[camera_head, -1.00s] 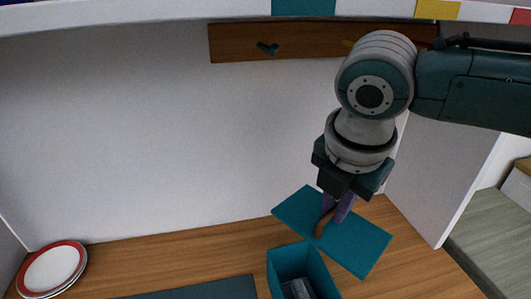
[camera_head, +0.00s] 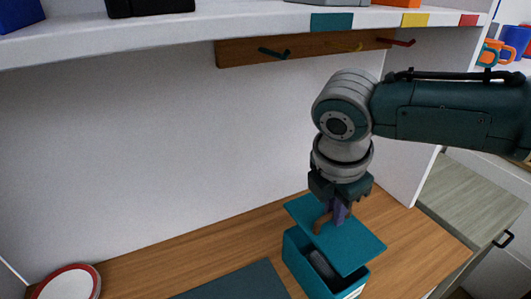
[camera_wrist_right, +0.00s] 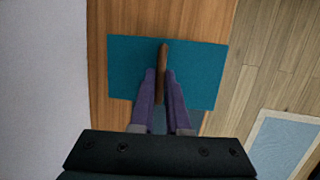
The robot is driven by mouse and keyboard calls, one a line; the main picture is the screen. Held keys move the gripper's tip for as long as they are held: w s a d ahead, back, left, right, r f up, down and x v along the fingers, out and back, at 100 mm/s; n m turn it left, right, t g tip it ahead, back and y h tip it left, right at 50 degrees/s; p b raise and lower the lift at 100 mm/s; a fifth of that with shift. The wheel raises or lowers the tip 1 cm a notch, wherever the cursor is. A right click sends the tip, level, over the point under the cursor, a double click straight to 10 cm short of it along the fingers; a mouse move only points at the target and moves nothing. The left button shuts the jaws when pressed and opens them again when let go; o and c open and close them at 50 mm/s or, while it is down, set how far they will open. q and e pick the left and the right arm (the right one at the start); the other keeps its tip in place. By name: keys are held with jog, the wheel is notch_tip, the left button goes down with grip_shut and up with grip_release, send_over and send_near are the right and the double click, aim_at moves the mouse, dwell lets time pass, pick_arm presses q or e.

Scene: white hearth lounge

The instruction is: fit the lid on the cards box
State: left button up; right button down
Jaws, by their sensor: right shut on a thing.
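The lid (camera_head: 360,243) is a flat teal plate with a brown handle (camera_head: 319,223). My right gripper (camera_head: 337,213) is shut on this handle and holds the lid above the cards box. The cards box (camera_head: 297,261) is an open teal box on the wooden counter. The lid covers part of its opening from the back right, and dark contents (camera_head: 321,265) show at the uncovered side. In the right wrist view the lid (camera_wrist_right: 205,72) and its handle (camera_wrist_right: 162,65) lie between my fingers (camera_wrist_right: 161,82); the box is hidden there. My left gripper is not in view.
A dark flat mat (camera_head: 235,281) lies left of the box. Red-rimmed plates (camera_head: 70,284) stand at the far left. A rack with hooks (camera_head: 300,50) hangs on the back wall below a white shelf (camera_head: 240,33). The wooden counter right of the box is clear.

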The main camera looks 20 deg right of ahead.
aim_at(329, 229)
jog(key=shift+f+b, duration=2.35)
jog(key=shift+f, duration=0.95)
jog(key=c, duration=0.8)
grip_release()
jog(key=shift+r, duration=0.1)
jog(key=shift+a+r, duration=0.15)
jog(key=shift+r, duration=0.2)
jog(key=p+v, duration=0.2)
jog(key=v, duration=0.7)
jog(key=shift+s, duration=0.15)
